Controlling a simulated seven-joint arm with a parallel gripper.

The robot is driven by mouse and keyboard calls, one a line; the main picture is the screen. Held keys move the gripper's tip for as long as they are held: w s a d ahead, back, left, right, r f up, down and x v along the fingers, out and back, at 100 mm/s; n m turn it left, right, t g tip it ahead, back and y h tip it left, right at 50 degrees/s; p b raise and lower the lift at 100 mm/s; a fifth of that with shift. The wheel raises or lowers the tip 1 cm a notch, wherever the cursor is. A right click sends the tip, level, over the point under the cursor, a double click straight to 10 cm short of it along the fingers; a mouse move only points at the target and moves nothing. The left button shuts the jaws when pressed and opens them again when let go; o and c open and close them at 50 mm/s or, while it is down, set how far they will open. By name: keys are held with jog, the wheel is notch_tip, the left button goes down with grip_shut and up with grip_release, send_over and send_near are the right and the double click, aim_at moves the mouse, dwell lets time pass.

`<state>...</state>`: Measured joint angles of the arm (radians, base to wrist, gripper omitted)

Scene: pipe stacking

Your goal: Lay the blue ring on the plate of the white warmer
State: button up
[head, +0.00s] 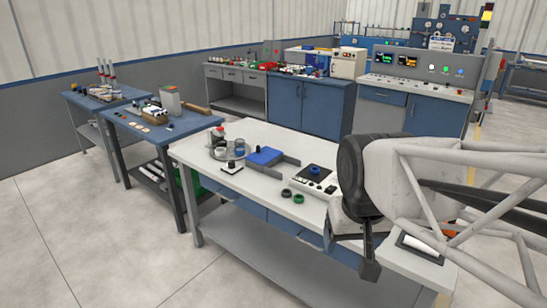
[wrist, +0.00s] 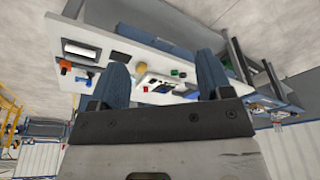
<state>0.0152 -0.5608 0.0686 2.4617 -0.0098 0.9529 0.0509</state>
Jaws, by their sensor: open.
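The white warmer (head: 300,185) stands on the white table, with a black plate (head: 323,173) on top. A small blue piece, which looks like the blue ring (head: 314,171), lies on that plate in the head view. Its hole is too small to make out. My gripper (wrist: 163,62) is open, with nothing between its two fingers in the wrist view. In the head view it hangs near the table's front edge, right of the warmer and apart from it.
A black ring (head: 286,193) and a green ring (head: 299,199) lie in front of the warmer. A blue block (head: 265,156) and a round tray (head: 220,155) with cups stand to the left. A framed white panel (head: 418,245) lies at the table's right end.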

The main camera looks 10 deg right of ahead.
jog(key=shift+n, duration=0.3)
jog(key=s, duration=0.1)
jog(key=s+f, duration=0.2)
jog(key=s, duration=0.1)
jog(key=shift+a+f, duration=0.1)
jog(key=shift+a, duration=0.05)
dwell(1.6)
